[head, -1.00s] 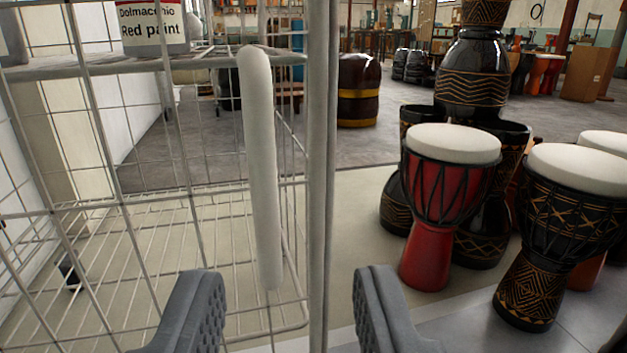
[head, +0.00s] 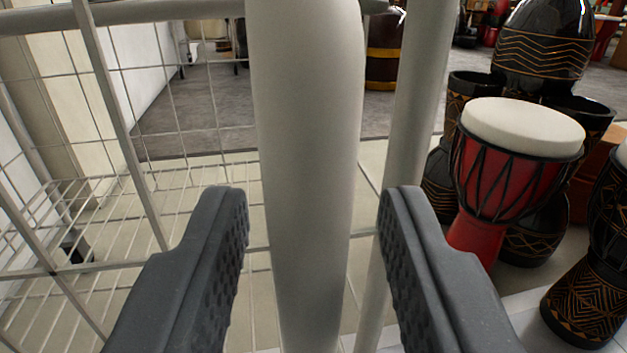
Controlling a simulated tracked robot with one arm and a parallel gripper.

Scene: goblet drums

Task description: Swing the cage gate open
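The cage gate is a light grey wire mesh panel (head: 122,118) on the left. Its handle (head: 308,130) is a thick, pale vertical bar that stands upright close in front of the camera. A thinner grey upright post (head: 417,90) runs just right of and behind the handle. My gripper (head: 314,205) is open, one finger on each side of the handle, with gaps visible on both sides. The lower end of the handle runs down out of the picture. Whether the gate is latched cannot be seen.
A red drum with a white top (head: 510,165) stands to the right beyond the post. Black patterned drums (head: 590,270) stand near it. A dark barrel (head: 385,50) is farther back on open grey floor.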

